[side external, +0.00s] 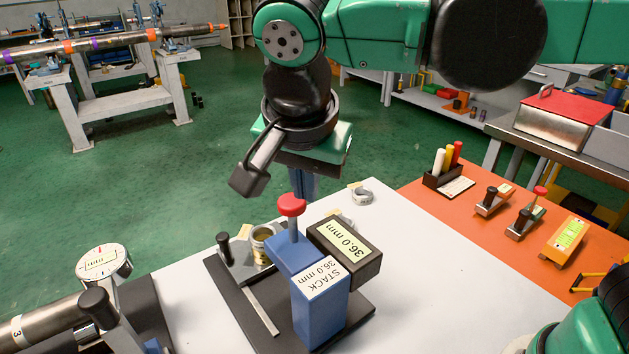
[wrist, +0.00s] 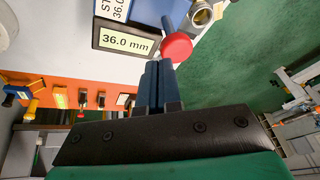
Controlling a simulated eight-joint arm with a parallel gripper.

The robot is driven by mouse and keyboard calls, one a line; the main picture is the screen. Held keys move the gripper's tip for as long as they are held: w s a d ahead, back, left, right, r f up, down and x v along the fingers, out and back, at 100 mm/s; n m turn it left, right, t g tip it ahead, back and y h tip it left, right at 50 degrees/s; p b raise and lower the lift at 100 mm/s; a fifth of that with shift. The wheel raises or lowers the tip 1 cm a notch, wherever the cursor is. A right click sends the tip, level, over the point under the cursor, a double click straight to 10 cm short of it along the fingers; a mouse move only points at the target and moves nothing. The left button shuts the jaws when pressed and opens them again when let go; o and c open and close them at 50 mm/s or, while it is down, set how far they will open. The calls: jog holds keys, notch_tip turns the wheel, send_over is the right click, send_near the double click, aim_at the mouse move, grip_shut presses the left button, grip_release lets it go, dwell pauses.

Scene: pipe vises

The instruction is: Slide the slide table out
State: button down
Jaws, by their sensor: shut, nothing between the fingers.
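The slide table fixture has a black base plate (side external: 235,305) on the white table, with a blue block (side external: 320,310) labelled "STACK 36.0 mm". A red knob (side external: 292,204) on a grey post rises from the blue part behind that block. The knob also shows in the wrist view (wrist: 177,48). A dark block (side external: 345,262) labelled "36.0 mm" sits beside it. My gripper (side external: 303,192) points down just behind the red knob, its tips partly hidden by it. In the wrist view its fingers (wrist: 158,68) are together and empty, close to the knob; contact cannot be told.
A black-handled clamp (side external: 224,245) and a brass-coloured ring (side external: 263,240) stand at the fixture's left. A pipe with a dial gauge (side external: 102,262) is at lower left. An orange mat (side external: 480,225) with small tools lies right. White tabletop (side external: 430,290) is clear between.

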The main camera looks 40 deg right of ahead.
jog(key=s+d+f+n+t+y, duration=0.2)
jog(key=d+n+t+y, duration=0.15)
jog(key=d+n, duration=0.95)
jog(key=f, duration=0.1)
jog(key=d+f+m, duration=0.1)
jog(key=f, duration=0.1)
jog(key=d+f+m+h, duration=0.1)
jog(key=shift+s+d+f, duration=0.1)
jog(key=shift+s+f, duration=0.15)
jog(key=shift+f, duration=0.15)
dwell(0.9)
